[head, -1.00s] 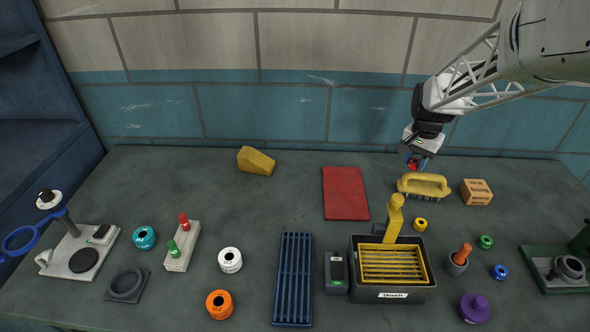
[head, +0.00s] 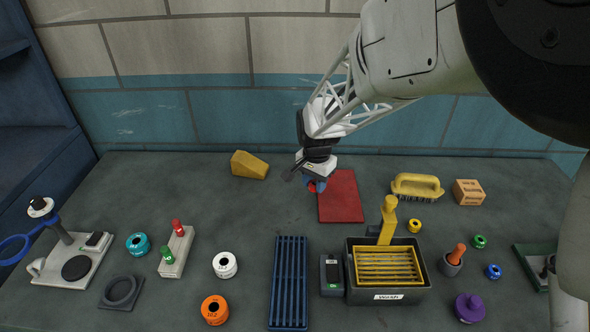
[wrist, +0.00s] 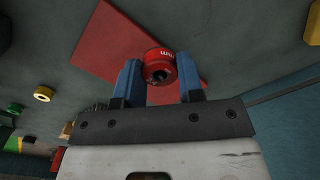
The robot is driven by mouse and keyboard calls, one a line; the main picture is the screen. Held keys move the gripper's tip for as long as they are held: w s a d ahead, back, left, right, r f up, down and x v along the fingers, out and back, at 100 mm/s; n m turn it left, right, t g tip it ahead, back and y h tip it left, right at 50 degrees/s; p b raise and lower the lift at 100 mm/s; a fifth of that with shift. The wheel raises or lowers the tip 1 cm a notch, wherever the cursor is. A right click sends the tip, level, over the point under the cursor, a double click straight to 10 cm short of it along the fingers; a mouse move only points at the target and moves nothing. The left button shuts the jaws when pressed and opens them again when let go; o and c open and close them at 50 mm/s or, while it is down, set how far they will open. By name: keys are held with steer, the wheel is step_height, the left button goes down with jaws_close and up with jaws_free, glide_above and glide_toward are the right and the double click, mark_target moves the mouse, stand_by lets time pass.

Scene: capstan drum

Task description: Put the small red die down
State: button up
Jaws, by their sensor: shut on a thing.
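My gripper (head: 314,184) has blue fingers and is shut on the small red die (wrist: 159,66). The die is round, with a dark hole in its end and white marking on its side. In the head view only a bit of its red shows between the fingers. My gripper is over the left edge of the red mat (head: 341,203). In the wrist view the mat (wrist: 108,42) lies behind the die, which looks held above the table. Its exact height cannot be told.
A yellow wedge (head: 249,165) stands to the left. A yellow brush (head: 417,186) and a wooden block (head: 468,192) are to the right. A blue slotted rack (head: 289,282) and a black bin (head: 387,294) stand in front. The table left of the mat is clear.

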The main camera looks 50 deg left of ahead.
steer(key=s, duration=0.1)
steer(key=s+a, duration=0.1)
steer(key=s, duration=0.1)
steer(key=s+a, duration=0.1)
steer(key=shift+s+f, duration=0.25)
steer(key=shift+f, duration=0.15)
steer(key=shift+w, duration=0.1)
steer(key=w+a, duration=0.2)
steer(key=a, duration=0.2)
steer(key=w+a+f, duration=0.1)
steer(key=w+a, duration=0.2)
steer(key=a, duration=0.2)
steer(key=w+a, duration=0.3)
steer(key=a, duration=0.1)
steer(key=shift+w+a+f, duration=0.1)
steer(key=shift+a+f, duration=0.15)
steer(key=shift+f, duration=0.15)
steer(key=shift+f, duration=1.6)
steer(key=shift+f, duration=0.15)
steer(key=o, duration=1)
steer(key=shift+o, duration=0.2)
